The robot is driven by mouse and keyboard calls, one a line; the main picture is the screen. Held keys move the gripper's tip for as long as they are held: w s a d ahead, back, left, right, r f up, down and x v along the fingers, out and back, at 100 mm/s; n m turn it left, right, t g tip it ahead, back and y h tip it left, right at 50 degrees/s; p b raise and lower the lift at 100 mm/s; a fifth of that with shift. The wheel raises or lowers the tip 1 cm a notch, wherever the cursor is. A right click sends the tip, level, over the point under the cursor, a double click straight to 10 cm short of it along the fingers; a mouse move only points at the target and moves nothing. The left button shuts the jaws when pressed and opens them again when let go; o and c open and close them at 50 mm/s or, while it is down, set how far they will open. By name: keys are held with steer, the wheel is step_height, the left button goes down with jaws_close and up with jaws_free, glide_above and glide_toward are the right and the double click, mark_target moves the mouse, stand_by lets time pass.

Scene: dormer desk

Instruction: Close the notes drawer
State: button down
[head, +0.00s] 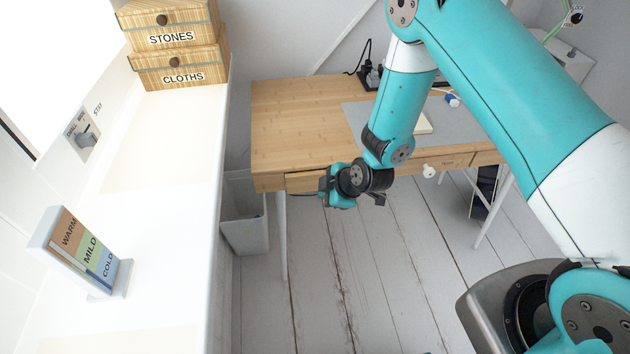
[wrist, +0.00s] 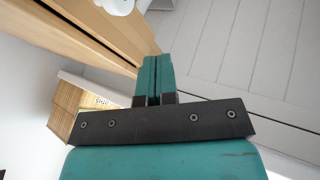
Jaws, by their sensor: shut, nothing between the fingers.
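The wooden desk (head: 290,115) stands at the back with drawer fronts along its near edge. One drawer front (head: 303,182) shows at the left, just left of my gripper (head: 325,187). Another drawer front (head: 456,161) shows at the right, and a white knob (head: 428,171) stands out near it. I cannot read which is the notes drawer, nor tell how far either is out. In the wrist view my gripper (wrist: 153,76) is shut and empty, its fingertips close to a wooden edge (wrist: 95,35). A white round knob (wrist: 118,5) is at the top there.
A grey bin (head: 245,222) stands under the desk's left end. A white ledge (head: 165,200) on the left holds wooden boxes (head: 180,65) marked STONES and CLOTHS and a WARM/MILD/COLD block (head: 80,250). The plank floor (head: 360,270) before the desk is clear.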

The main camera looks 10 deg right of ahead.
mark_target(315, 176)
steer(key=w+f, duration=0.1)
steer(key=w+a+f, duration=0.1)
steer(key=w, duration=0.1)
steer(key=w+f+p, duration=0.1)
steer(key=w+f, duration=0.1)
steer(key=shift+w+a, duration=0.15)
steer(key=shift+a, duration=0.1)
steer(key=shift+w, duration=0.65)
steer(key=shift+w+d+f+b, duration=0.1)
steer(key=shift+w+f+b, duration=0.15)
steer(key=shift+w+b, duration=0.7)
steer(key=shift+w+r, duration=0.35)
steer(key=shift+w, duration=0.05)
